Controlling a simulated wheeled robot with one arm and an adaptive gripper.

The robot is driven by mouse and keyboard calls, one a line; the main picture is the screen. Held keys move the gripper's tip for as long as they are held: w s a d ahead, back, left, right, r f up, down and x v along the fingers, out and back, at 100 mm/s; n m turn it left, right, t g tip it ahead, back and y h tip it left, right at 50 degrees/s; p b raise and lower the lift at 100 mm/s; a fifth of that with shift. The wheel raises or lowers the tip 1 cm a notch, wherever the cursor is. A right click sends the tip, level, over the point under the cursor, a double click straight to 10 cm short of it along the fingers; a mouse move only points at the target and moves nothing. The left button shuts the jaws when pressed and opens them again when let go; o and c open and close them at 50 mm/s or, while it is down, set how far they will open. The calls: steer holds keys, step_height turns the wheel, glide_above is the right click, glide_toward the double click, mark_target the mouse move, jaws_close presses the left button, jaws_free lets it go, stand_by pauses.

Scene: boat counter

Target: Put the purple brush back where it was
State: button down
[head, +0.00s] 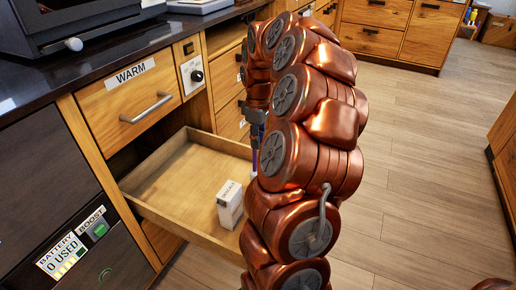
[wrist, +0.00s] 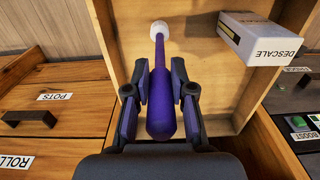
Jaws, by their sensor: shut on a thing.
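The purple brush (wrist: 161,95) has a purple handle and a round white head. In the wrist view it lies lengthwise between the fingers of my gripper (wrist: 160,90), which is shut on its handle. The brush is over the open wooden drawer (wrist: 205,100); whether it touches the drawer's bottom I cannot tell. In the head view my copper arm hides most of the gripper, and only a sliver of the purple brush (head: 270,152) shows at the right part of the drawer (head: 180,172).
A white box marked DESCALE (head: 230,204) stands in the drawer; it also shows in the wrist view (wrist: 262,38). A shut WARM drawer (head: 128,98) is above. A battery panel (head: 75,250) is at lower left. Wooden floor (head: 420,170) is clear at right.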

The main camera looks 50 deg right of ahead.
mark_target(254, 155)
steer(key=shift+f, duration=1.5)
steer(key=c, duration=1)
jaws_free()
